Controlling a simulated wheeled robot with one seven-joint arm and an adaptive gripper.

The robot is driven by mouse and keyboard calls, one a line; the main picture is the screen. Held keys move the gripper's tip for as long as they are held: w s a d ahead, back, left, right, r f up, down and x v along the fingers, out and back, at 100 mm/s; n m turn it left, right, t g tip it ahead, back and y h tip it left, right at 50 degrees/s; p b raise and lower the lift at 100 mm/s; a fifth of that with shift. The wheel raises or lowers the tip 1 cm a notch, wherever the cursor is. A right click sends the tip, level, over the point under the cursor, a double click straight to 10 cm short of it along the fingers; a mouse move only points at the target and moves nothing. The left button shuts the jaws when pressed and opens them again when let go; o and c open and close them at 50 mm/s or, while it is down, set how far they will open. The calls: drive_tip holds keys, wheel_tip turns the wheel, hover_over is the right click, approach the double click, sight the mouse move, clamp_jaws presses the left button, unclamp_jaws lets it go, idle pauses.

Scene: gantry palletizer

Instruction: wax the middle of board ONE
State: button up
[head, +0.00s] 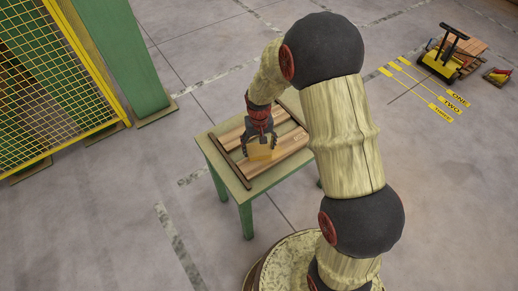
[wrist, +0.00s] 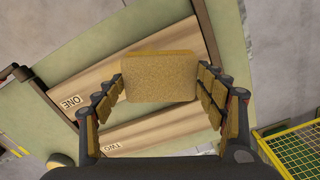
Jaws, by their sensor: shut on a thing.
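My gripper (head: 261,142) is shut on a tan, grainy block (wrist: 160,78), held between its two fingers. The block also shows in the head view (head: 260,153), below the fingers over the work table. In the wrist view, board ONE (wrist: 105,86) is pale wood with its label at the left end. The block hides part of board ONE and overlaps its edge towards board TWO (wrist: 160,132). I cannot tell whether the block touches the wood.
The boards lie on a green table (head: 247,192) between dark rails (head: 230,162). A yellow mesh fence (head: 40,70) and green post (head: 125,50) stand at left. Floor stripes marked ONE, TWO, THREE (head: 425,88) and a yellow cart (head: 442,62) are at right. Open floor surrounds the table.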

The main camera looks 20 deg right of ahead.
drive_tip(key=shift+r+p, duration=0.45)
drive_tip(key=shift+r, duration=0.5)
